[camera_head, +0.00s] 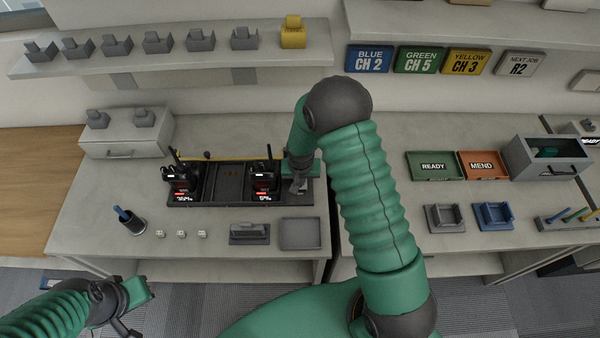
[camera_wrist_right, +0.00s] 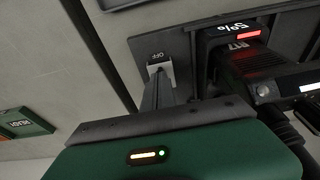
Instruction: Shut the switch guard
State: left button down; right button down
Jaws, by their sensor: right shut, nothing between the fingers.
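The dark charger bank (camera_head: 228,190) stands on the left bench. Its right end carries a panel with an OFF label (camera_wrist_right: 158,56). A small pale grey piece (camera_wrist_right: 160,69) sits by that label, at my right fingertips; I cannot tell whether it is the switch or its guard. My right gripper (camera_head: 298,185) is over that end of the bank, and its shut fingers also show in the wrist view (camera_wrist_right: 160,78), empty and close to or touching the pale piece. The guard's position is unclear. My left gripper (camera_head: 140,292) is low at the left, its jaws unclear.
Two radios stand in the bank: one at left (camera_head: 181,178) and one (camera_head: 264,177) right beside my right gripper. A yellow bar (camera_head: 222,156) runs behind. A grey tray (camera_head: 300,233) and a dark holder (camera_head: 249,232) lie in front. The right bench is apart.

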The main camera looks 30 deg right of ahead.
jog(key=shift+r+p, duration=0.3)
jog(key=shift+r, duration=0.25)
jog(key=shift+w+r+p, duration=0.15)
jog(key=shift+r+p, duration=0.15)
jog(key=shift+r, duration=0.1)
jog(key=r+p, duration=0.3)
jog(key=r, duration=0.1)
jog(key=shift+w+r, duration=0.1)
jog(key=shift+w, duration=0.15)
jog(key=s+a+r+b, duration=0.2)
jog(key=s+r+b, duration=0.15)
jog(key=r, duration=0.45)
jog(key=s+a+n+b, duration=0.1)
jog(key=s+a+n, duration=0.2)
jog(key=s, duration=0.3)
jog(key=s+a+n+y+b, duration=0.1)
jog(key=s+a+n, duration=0.2)
jog(key=s+a, duration=0.2)
jog(key=shift+s+a+r+b, duration=0.2)
jog(key=shift+s+r+b, duration=0.2)
jog(key=shift+s, duration=0.5)
jog(key=shift+s+r, duration=0.15)
jog(key=shift+s, duration=0.05)
